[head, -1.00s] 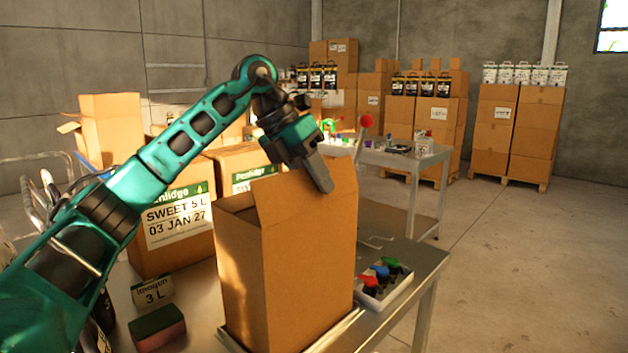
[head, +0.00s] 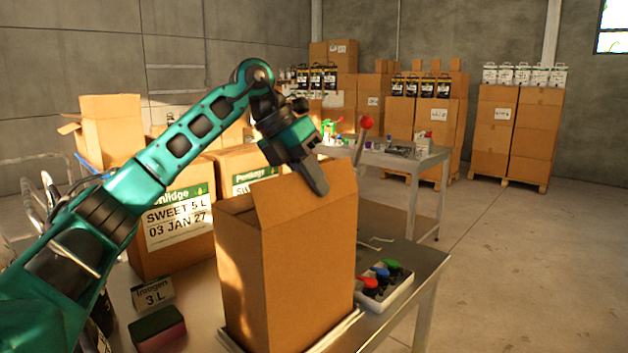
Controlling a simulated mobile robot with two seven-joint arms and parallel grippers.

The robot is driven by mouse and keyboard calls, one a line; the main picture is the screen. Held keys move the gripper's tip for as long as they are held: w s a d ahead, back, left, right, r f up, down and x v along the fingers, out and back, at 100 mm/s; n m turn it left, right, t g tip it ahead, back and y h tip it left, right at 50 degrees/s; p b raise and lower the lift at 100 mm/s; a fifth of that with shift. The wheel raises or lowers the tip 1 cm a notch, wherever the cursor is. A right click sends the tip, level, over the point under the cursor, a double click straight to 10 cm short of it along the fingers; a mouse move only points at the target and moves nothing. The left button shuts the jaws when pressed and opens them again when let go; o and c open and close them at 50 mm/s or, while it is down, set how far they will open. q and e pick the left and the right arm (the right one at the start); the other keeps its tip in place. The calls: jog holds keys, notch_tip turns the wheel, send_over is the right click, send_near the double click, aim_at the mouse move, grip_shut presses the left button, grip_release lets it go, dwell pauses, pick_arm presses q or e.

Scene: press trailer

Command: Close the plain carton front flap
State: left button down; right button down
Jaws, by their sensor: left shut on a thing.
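The plain carton (head: 285,285) is a tall brown box standing on the metal table in the middle of the head view. Its front flap (head: 277,203) stands up from the near top edge and leans, not lying flat. Another raised flap (head: 343,180) shows behind it at the right. My left gripper (head: 318,187) is over the carton top, with its fingers shut on the right part of the front flap. The fingers hide part of the flap and the carton's opening. My right gripper is not in view.
A tray of coloured-top bottles (head: 385,290) sits right of the carton. A red-knobbed lever (head: 364,136) rises behind it. Labelled cartons (head: 172,222) stand behind at the left. A dark block with a green top (head: 157,327) lies near left. Open floor is at the right.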

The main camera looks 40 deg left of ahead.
pick_arm(q)
jog(key=h, duration=0.1)
jog(key=a+h+p, duration=0.1)
jog(key=shift+a+f+n+h, duration=0.1)
jog(key=shift+f+n+h, duration=0.15)
jog(key=shift+n+h, duration=0.15)
jog(key=shift+w+a+f+n+h, duration=0.1)
jog(key=shift+a+f+n+h, duration=0.15)
jog(key=shift+h, duration=0.6)
jog(key=shift+a+f+n+h, duration=0.15)
jog(key=shift+a+f+h, duration=0.05)
jog(key=shift+h, duration=0.65)
jog(key=c, duration=1.3)
grip_release()
jog(key=shift+c, duration=0.2)
jog(key=shift+a, duration=0.1)
jog(key=v, duration=1.1)
jog(key=shift+a+r, duration=0.15)
jog(key=shift+s+a+r, duration=0.25)
jog(key=shift+a+r, duration=0.05)
jog(key=shift+a, duration=0.25)
